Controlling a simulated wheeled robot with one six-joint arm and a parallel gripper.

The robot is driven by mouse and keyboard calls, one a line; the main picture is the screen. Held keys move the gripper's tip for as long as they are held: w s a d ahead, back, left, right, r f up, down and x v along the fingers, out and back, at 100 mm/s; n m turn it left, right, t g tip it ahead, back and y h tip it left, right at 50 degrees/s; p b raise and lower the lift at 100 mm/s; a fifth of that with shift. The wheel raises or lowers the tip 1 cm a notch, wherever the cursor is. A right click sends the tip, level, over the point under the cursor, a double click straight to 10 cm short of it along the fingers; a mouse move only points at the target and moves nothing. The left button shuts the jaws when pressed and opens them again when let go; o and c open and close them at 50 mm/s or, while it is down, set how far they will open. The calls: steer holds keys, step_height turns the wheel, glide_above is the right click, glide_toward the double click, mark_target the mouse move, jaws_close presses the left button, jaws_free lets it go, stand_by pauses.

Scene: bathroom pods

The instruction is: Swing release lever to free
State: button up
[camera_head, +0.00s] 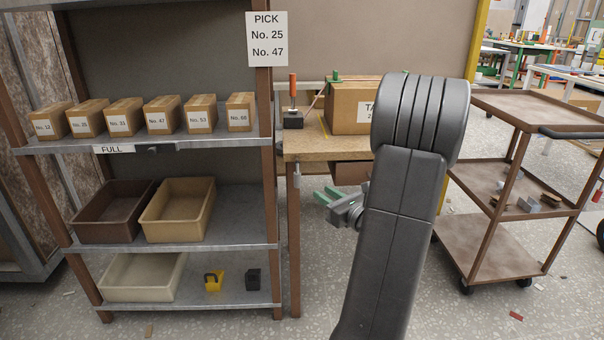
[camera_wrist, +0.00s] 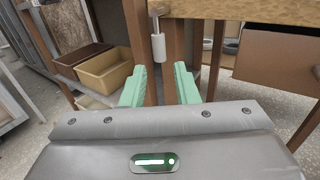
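A pale grey cylindrical handle hangs from a short stem at the left edge of the wooden workbench, below its top; this lever-like handle (camera_head: 297,176) also shows in the wrist view (camera_wrist: 158,47). A red-handled upright tool (camera_head: 293,90) on a black block stands on the bench top. I cannot tell for sure which is the release lever. My gripper (camera_head: 329,195) has green fingers and is partly hidden behind my arm in the head view. In the wrist view my gripper (camera_wrist: 160,85) is open and empty, with the grey handle ahead between the fingertips, apart from them.
A labelled carton (camera_head: 350,106) sits on the workbench (camera_head: 309,148), partly behind my arm. A shelf rack (camera_head: 220,249) at left holds small numbered boxes and bins (camera_head: 178,209). A brown cart (camera_head: 510,240) stands at right. Open floor lies between bench and cart.

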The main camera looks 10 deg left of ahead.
mark_target(300, 178)
steer(key=b+x, duration=0.2)
steer(key=x, duration=1.1)
steer(key=shift+s, duration=0.1)
jaws_close()
